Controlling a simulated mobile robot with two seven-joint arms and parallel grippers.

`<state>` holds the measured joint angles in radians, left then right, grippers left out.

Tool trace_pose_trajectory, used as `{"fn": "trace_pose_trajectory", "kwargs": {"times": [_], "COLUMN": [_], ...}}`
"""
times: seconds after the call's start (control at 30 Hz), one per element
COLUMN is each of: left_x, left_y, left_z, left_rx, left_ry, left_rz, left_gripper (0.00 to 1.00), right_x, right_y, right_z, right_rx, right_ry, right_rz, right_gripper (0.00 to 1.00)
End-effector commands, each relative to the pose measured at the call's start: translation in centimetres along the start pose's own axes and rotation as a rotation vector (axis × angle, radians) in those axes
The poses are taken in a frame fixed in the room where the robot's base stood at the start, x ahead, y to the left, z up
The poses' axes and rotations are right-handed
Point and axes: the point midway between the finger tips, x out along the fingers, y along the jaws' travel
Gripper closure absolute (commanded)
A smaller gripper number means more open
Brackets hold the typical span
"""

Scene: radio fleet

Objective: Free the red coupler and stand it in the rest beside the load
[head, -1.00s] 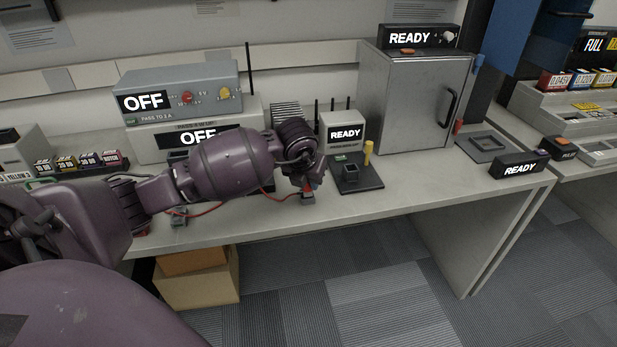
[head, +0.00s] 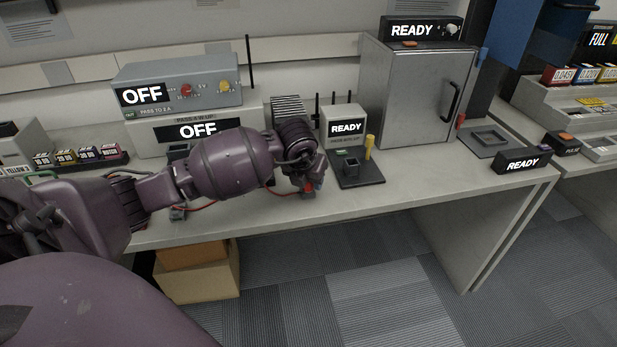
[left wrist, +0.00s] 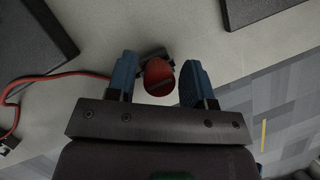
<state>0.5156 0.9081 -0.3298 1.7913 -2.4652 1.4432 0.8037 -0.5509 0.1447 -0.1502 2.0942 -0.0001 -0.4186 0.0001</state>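The red coupler (left wrist: 158,76) shows end-on in the left wrist view, between the two blue fingers of my left gripper (left wrist: 159,65). A gap shows on each side, so the fingers are open and do not touch it. A dark fitting lies just behind the coupler. In the head view the red coupler (head: 308,187) sits at a small grey block near the bench's front edge, with my left gripper (head: 314,184) over it, partly hidden by my wrist. A red cable (head: 200,206) runs along the bench. I cannot tell which item is the load or the rest. My right gripper is not in view.
A small grey block (head: 178,213) stands to the left on the bench. A black plate (head: 372,178) with a square socket and yellow post lies to the right. Grey units reading OFF (head: 215,75) and READY (head: 343,112) stand behind.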

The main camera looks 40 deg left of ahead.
Motion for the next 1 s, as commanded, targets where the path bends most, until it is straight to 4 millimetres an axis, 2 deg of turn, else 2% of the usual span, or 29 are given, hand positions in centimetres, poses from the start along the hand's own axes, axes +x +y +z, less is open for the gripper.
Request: {"fn": "trace_pose_trajectory", "kwargs": {"times": [0.07,0.47,0.73,1.0], "left_x": [0.0,0.0,-5.0,-9.3], "left_y": [0.0,0.0,0.1,0.0], "left_z": [0.0,0.0,0.3,0.1], "left_rx": [0.000,0.000,0.001,0.001], "left_ry": [0.000,0.000,-0.008,-0.005], "left_rz": [0.000,0.000,-0.001,0.000], "left_gripper": [0.41,0.41,0.41,0.41], "right_x": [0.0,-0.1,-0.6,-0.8], "right_y": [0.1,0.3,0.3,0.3], "right_z": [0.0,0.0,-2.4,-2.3], "right_rx": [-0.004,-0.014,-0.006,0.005], "right_ry": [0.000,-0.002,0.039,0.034], "right_rz": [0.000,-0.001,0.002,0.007], "right_gripper": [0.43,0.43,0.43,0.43]}}
